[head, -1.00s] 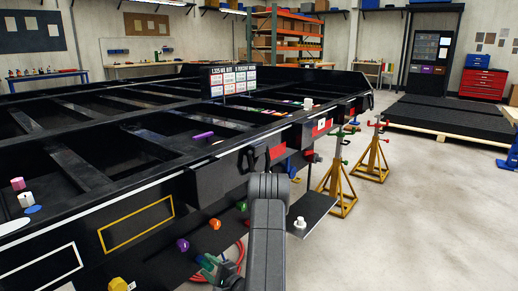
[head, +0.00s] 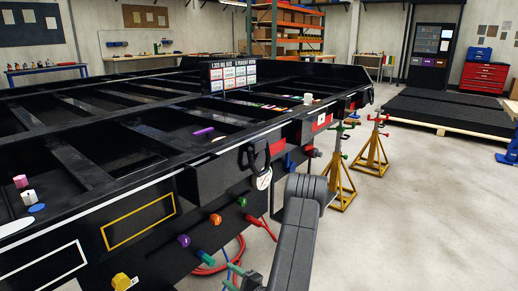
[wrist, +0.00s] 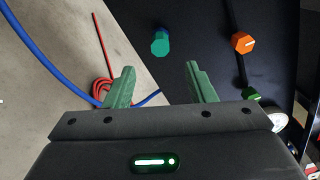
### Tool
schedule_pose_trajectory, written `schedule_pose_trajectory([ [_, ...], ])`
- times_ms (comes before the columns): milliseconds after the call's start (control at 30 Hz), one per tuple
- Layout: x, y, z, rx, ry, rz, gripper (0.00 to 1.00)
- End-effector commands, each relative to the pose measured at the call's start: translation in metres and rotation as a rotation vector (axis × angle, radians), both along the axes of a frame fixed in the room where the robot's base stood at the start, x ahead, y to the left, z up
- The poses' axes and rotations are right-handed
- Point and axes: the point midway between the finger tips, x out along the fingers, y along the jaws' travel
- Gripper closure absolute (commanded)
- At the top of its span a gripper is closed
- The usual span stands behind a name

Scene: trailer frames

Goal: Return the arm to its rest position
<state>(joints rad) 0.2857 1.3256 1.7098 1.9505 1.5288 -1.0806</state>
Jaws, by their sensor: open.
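My gripper (wrist: 160,72) shows two green fingers spread apart with nothing between them in the wrist view. In the head view it is low in the frame, and its green fingers (head: 234,270) show in part beside the dark trailer frame. My grey arm rises from the bottom edge, bent near the trailer's side. A teal knob (wrist: 160,43) lies beyond the fingertips, apart from them. It also shows in the head view (head: 206,257).
The black trailer frame (head: 155,138) fills the left. Along its side are an orange knob (head: 215,219), a purple knob (head: 184,240) and a yellow knob (head: 121,281). A red hose (wrist: 103,90) lies below. Yellow stands (head: 372,155) are right; open floor (head: 430,220) lies beyond.

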Motion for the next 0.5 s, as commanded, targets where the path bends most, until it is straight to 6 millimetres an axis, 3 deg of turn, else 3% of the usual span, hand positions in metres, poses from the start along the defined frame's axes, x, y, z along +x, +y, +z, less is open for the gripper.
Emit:
schedule_pose_trajectory([
  [200,-0.020,-0.026,0.001,0.002,0.001,-0.004,0.50],
  [500,0.009,0.013,-0.001,0.000,-0.002,0.005,0.50],
])
